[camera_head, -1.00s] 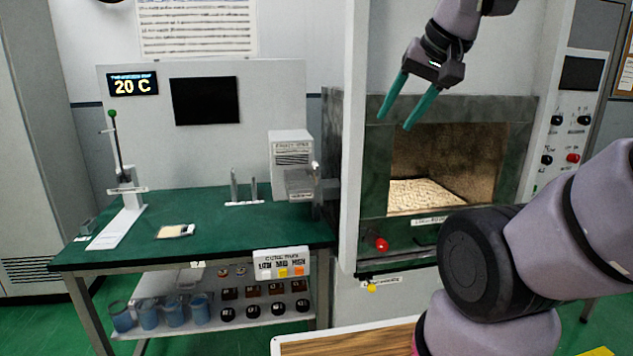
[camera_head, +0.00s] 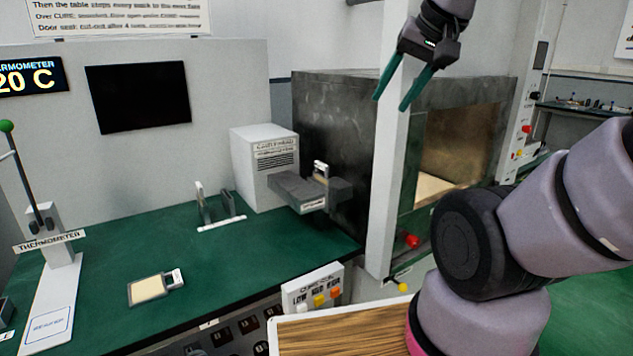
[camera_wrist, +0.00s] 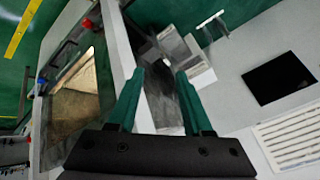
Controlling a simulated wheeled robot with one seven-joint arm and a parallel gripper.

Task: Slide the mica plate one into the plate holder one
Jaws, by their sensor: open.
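A cream plate with a pale, dark-marked tab (camera_head: 147,289) lies flat on the green bench top; it looks like the mica plate. Behind it to the right, two thin upright grey posts (camera_head: 206,208) stand over a white label strip; these may be the plate holder, and they also show at the top of the wrist view (camera_wrist: 212,27). A grey slotted block (camera_head: 312,190) sticks out from the white box, with a small pale upright piece at it. My gripper (camera_head: 391,103) is open and empty, high in front of the dark oven chamber, well right of the plate and above it.
A thermometer stand (camera_head: 45,240) is on the bench's left. The white box (camera_head: 264,160) and dark chamber (camera_head: 340,130) stand to the right, with a white post (camera_head: 395,170) in front. The green bench between plate and posts is clear.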

